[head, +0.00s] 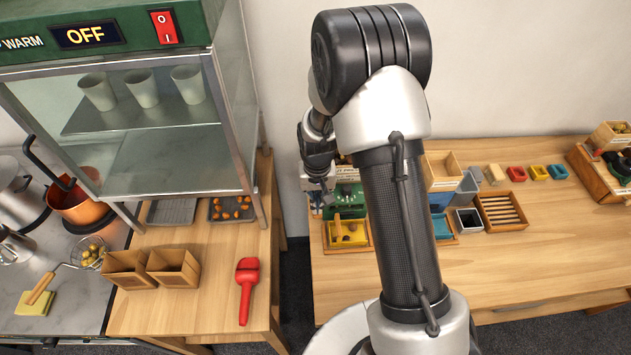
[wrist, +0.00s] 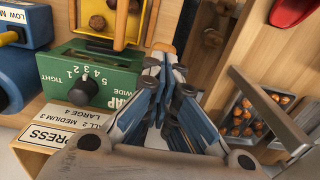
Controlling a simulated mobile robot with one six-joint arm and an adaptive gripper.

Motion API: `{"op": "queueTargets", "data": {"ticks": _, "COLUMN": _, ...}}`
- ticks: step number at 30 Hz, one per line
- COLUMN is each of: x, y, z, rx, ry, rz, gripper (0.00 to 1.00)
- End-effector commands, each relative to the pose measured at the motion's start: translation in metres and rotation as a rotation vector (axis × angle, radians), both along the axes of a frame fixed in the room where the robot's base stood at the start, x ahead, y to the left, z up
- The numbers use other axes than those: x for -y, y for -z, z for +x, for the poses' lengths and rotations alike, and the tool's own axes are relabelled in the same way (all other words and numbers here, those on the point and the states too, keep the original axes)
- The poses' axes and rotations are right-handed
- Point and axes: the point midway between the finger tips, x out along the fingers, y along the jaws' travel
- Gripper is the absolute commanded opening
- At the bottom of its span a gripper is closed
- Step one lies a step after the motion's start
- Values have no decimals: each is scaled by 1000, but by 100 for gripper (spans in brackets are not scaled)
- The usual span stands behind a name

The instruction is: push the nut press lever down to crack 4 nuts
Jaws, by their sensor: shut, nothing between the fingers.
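The nut press is a green block (wrist: 90,75) in the wrist view, with a black dial knob (wrist: 85,90), a gap scale and a PRESS label (wrist: 48,137). It also shows in the head view (head: 347,198) at the left end of the right-hand table. A yellow tray (wrist: 130,30) beside the block holds brown nuts (wrist: 97,22). My gripper (wrist: 158,55) is shut and empty, its fingertips close beside the green block; whether they touch it is unclear. I cannot clearly make out the lever.
A blue cylinder (wrist: 14,92) stands on the other side of the block. A metal tray of nuts (wrist: 240,128) lies beyond my gripper. In the head view, a slatted wooden tray (head: 502,211) and small coloured bins stand to the right. The table front is clear.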

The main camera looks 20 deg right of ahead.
Motion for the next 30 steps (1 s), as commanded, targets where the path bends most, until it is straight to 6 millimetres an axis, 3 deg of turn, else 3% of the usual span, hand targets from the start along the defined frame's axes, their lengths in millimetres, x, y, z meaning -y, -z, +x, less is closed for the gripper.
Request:
{"op": "queueTargets", "data": {"ticks": 10, "x": -1, "y": 24, "z": -4, "rx": -3, "ry": 0, "rz": 0, "gripper": 0}}
{"op": "queueTargets", "data": {"ticks": 23, "x": -1, "y": 29, "z": -5, "rx": -4, "ry": 0, "rz": 0, "gripper": 0}}
{"op": "queueTargets", "data": {"ticks": 30, "x": 0, "y": 15, "z": -3, "rx": -2, "ry": 0, "rz": 0, "gripper": 0}}
